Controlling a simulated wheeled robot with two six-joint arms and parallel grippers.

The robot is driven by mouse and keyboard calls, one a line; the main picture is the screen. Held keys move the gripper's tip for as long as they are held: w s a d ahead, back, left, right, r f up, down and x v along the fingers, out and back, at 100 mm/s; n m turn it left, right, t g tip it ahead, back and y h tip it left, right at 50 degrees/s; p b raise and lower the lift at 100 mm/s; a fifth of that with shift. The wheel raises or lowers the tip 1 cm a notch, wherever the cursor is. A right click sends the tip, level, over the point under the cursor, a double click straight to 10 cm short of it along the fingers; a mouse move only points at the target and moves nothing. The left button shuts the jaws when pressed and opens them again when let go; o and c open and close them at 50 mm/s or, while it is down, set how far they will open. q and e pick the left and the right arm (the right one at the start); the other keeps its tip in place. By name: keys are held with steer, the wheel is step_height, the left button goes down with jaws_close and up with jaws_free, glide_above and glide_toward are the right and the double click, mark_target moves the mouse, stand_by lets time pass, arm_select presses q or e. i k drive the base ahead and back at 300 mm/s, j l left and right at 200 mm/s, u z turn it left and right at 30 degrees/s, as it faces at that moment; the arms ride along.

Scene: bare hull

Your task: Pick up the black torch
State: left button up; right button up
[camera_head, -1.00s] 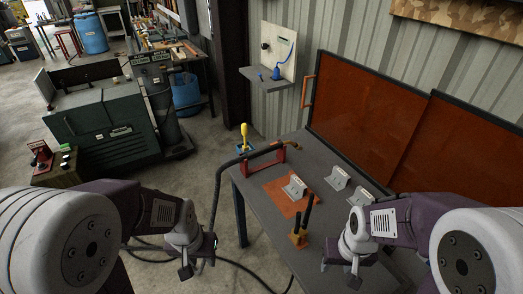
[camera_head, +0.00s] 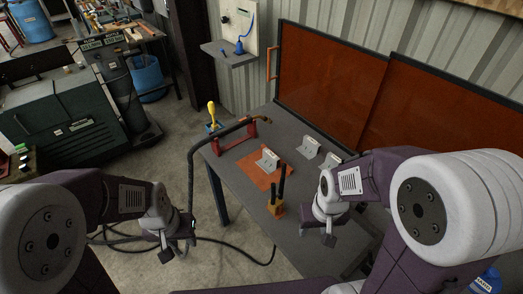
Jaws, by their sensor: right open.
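My right gripper (camera_head: 317,237) is open and empty over the table's front right part, well right of the torch.
The table (camera_head: 240,165) holds an orange mat (camera_head: 256,180), several small metal brackets (camera_head: 310,148) and an orange holder with black rods (camera_head: 275,207). Orange screens (camera_head: 330,90) stand along its back. A yellow-handled tool (camera_head: 212,114) stands beyond the torch.

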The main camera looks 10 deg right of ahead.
mark_target(244, 122)
steer(key=j+u, duration=0.15)
steer(key=u, duration=0.35)
steer(key=i+j+u, duration=0.1)
steer(key=u, duration=0.35)
steer(key=i+j+u, duration=0.1)
steer(key=u, duration=0.4)
steer(key=i+z, duration=0.5)
steer(key=z, duration=0.2)
steer(key=i+j+z, duration=0.15)
steer(key=z, duration=0.2)
steer(key=i+l+z, duration=0.1)
steer(key=z, duration=0.3)
steer(key=i+z, duration=0.4)
steer(key=i+j+z, duration=0.1)
steer(key=z, duration=0.3)
steer(key=i+j+z, duration=0.15)
steer(key=z, duration=0.25)
steer(key=i, duration=0.35)
steer(key=z, duration=0.05)
